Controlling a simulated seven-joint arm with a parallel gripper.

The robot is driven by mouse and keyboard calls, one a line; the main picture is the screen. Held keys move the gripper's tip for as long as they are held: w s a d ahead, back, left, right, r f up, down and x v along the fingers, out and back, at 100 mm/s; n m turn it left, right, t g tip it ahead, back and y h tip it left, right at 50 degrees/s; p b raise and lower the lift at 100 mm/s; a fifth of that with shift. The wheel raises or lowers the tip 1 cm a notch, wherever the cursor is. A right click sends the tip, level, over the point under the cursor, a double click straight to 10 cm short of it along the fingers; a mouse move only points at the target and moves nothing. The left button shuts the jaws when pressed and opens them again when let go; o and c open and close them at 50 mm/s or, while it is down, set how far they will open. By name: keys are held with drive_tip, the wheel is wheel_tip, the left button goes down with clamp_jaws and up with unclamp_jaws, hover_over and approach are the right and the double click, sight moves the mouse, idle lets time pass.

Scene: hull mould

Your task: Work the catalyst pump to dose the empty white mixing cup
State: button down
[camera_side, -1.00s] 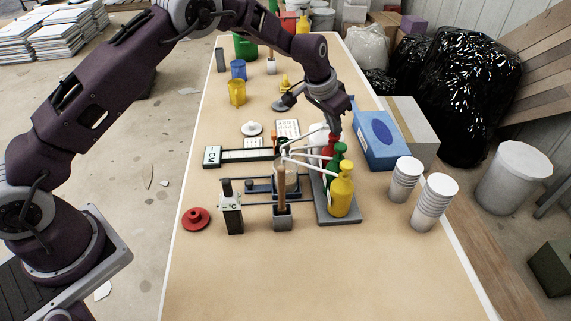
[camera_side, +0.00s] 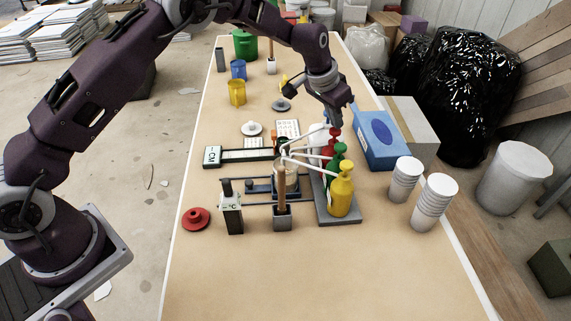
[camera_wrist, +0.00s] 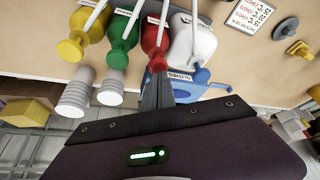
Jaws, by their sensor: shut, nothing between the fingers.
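A row of pump bottles stands beside the scale: yellow (camera_side: 341,196), green (camera_side: 336,170) and red (camera_side: 330,148), with a white bottle (camera_wrist: 194,38) beyond the red one. The white bottle has a blue pump head (camera_wrist: 201,76). The bottle labels are too small to read surely. A pale cup (camera_side: 286,168) stands under the long white spouts; its inside is hidden. My gripper (camera_side: 332,119) is above the far end of the row. In the wrist view its shut, empty fingers (camera_wrist: 158,78) are by the red and blue pump heads; contact cannot be told.
Stacked white cups (camera_side: 435,201) stand to the right of the bottles. A blue gloves box (camera_side: 379,137) is right of my gripper. A grey holder (camera_side: 282,220) with a wooden stick and a red disc (camera_side: 196,219) stand in front. The near table is clear.

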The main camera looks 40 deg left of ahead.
drive_tip(key=shift+f, duration=1.45)
drive_tip(key=shift+r, duration=1.8)
